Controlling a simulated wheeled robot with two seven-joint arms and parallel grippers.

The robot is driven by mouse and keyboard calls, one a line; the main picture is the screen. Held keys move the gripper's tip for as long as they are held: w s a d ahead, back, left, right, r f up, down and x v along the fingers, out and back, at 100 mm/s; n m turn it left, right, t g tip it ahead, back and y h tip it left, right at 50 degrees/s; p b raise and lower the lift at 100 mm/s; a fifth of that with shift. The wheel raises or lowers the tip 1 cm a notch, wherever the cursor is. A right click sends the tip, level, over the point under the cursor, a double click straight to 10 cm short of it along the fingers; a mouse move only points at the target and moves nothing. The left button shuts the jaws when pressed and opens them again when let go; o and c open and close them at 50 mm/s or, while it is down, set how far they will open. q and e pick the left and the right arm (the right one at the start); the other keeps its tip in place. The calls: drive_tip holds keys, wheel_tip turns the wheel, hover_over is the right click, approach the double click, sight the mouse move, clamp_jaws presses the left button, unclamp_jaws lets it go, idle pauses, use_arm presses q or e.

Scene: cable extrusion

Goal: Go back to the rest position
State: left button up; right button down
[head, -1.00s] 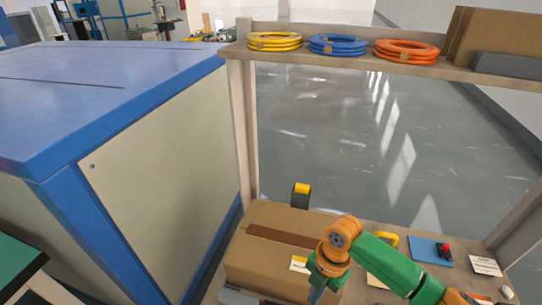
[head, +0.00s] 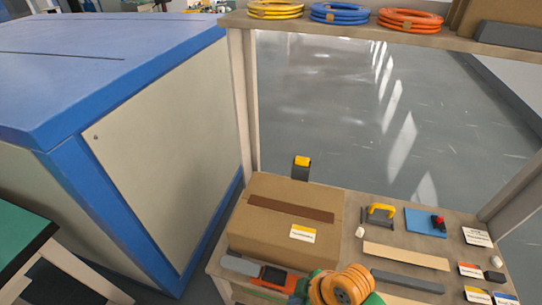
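My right arm (head: 345,286) shows only as a green and orange part at the bottom edge of the head view. It is in front of the shelf bench's near edge, and the fingers of its gripper are out of the picture. My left arm and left gripper are not in view. A closed cardboard box (head: 283,222) with brown tape and a white and yellow label sits on the left of the bench (head: 352,215).
Coils in yellow (head: 275,9), blue (head: 339,13) and orange (head: 410,20) lie on the upper shelf. A large blue and cream cabinet (head: 160,130) stands left.

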drive_tip(key=s+d+m+t+h, duration=0.25)
drive_tip(key=s+d+m, duration=0.25)
drive_tip(key=d+m, duration=0.55)
wheel_tip(320, 180, down, 15)
drive_tip(key=s+m+g+h, duration=0.1)
drive_tip(key=s+g, duration=0.1)
drive_tip(key=s, duration=0.1)
drive_tip(key=s+d+f+g+p, duration=0.1)
drive_tip(key=s+d+f, duration=0.2)
drive_tip(key=s+f, duration=0.6)
drive_tip(key=s, duration=0.3)
drive_tip(key=shift+f+p, duration=0.3)
drive_tip(key=shift+p, duration=0.05)
drive_tip(key=shift+h, duration=0.25)
